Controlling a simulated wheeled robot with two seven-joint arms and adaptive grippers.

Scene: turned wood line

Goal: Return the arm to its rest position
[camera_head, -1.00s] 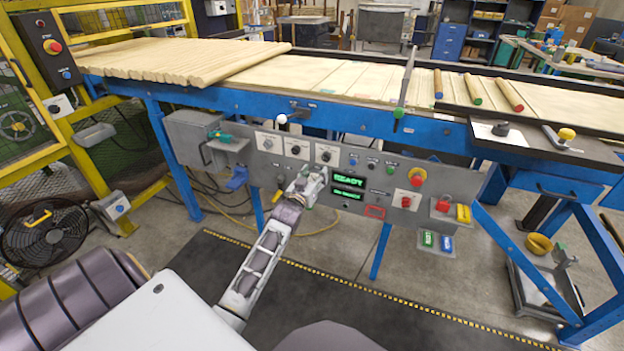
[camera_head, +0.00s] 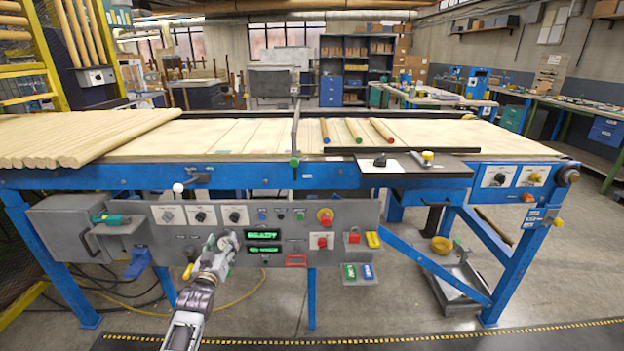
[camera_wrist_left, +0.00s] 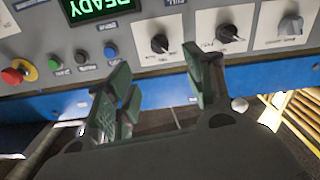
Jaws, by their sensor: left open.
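My left arm comes up from the bottom of the head view, and its gripper (camera_head: 226,243) is in front of the grey control panel (camera_head: 290,217), just left of the green READY display (camera_head: 263,236). In the left wrist view the two green-grey fingers (camera_wrist_left: 158,88) are spread apart with nothing between them. They point toward the panel's lower edge and dials, which appear upside down there. I cannot tell how close the fingertips are to the panel. My right gripper is not in view.
Above the panel is a blue-framed bench with wooden rods (camera_head: 75,138) on the left and colour-tipped rods (camera_head: 354,131) further right. A red mushroom button (camera_head: 325,215) and a white-knobbed lever (camera_head: 178,187) stick out. Floor before the bench is clear.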

